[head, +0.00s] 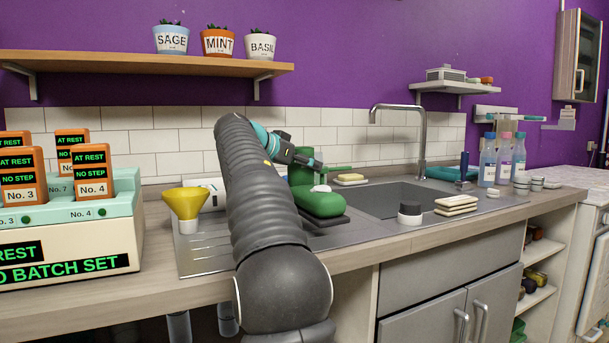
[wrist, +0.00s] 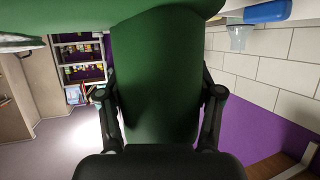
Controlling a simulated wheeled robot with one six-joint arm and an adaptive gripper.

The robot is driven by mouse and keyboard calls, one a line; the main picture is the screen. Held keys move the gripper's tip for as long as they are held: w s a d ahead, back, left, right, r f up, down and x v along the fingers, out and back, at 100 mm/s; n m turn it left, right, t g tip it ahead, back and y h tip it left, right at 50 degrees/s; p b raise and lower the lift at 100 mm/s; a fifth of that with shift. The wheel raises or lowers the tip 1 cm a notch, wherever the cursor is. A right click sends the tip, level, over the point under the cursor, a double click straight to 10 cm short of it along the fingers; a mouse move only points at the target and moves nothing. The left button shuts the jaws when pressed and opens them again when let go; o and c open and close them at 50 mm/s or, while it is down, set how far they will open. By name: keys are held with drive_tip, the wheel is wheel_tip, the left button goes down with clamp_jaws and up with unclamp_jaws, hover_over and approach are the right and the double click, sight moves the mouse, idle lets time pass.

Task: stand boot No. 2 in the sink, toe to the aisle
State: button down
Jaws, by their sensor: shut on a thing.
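A green boot (head: 319,204) with a dark sole is at the left side of the sink (head: 395,198), over the drainboard. Its shaft rises at the back and its toe points toward the front right. A small white patch shows on its foot; I cannot read a number. My gripper (head: 303,161) is shut on the boot's shaft from behind my arm. In the wrist view the green shaft (wrist: 158,75) fills the space between both fingers. I cannot tell whether the sole touches the drainboard. The basin's visible part looks empty.
A yellow funnel (head: 186,203) stands left of my arm. A yellow sponge (head: 350,178) lies behind. The faucet (head: 422,140) rises at the back; bottles (head: 504,160) stand right.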

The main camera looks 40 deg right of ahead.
drive_tip(key=shift+f, duration=1.3)
drive_tip(key=shift+c, duration=1)
unclamp_jaws()
drive_tip(key=shift+a+f, duration=0.1)
